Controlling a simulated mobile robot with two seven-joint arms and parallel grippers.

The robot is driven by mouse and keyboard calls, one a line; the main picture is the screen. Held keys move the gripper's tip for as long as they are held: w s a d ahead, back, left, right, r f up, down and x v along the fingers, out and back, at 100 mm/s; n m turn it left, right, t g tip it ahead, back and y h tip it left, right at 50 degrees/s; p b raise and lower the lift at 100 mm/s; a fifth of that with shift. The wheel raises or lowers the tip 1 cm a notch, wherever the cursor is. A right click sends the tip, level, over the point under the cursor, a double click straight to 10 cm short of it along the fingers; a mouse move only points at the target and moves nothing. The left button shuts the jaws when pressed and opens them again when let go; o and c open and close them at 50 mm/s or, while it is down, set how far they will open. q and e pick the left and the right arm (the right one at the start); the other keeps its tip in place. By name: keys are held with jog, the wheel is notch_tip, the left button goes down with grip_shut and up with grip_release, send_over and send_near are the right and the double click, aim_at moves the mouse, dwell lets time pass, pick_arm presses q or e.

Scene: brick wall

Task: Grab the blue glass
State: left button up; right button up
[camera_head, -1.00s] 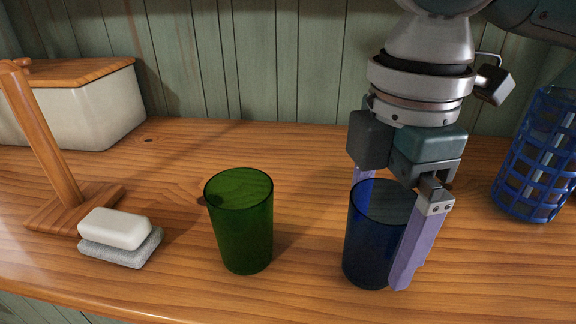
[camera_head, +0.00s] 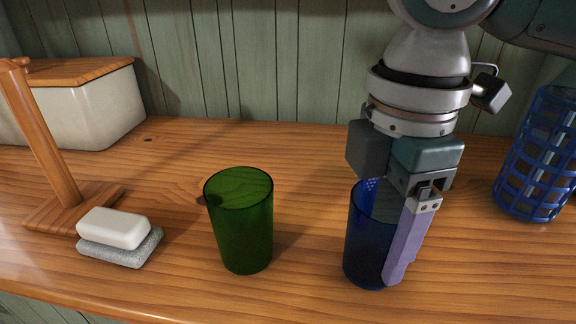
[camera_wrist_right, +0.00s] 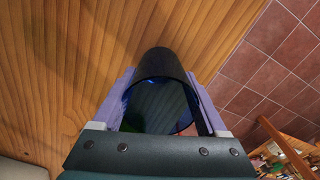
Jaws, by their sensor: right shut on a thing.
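The blue glass (camera_head: 366,240) stands upright on the wooden counter, right of centre in the head view. My right gripper (camera_head: 385,235) reaches down over it, one purple finger in front of its right side and the other largely hidden behind the glass. The gripper is shut on the glass. In the right wrist view the blue glass (camera_wrist_right: 163,95) sits between the two purple fingers (camera_wrist_right: 162,100), its round opening facing the camera. My left gripper is in neither view.
A green glass (camera_head: 241,222) stands to the left of the blue one, with a gap between. A soap bar (camera_head: 113,228) on a grey holder, a wooden stand (camera_head: 50,150) and a lidded box (camera_head: 95,100) are further left. A blue lattice holder (camera_head: 540,155) stands at the right.

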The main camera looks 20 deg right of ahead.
jog(key=shift+c, duration=1)
jog(key=shift+r, duration=0.15)
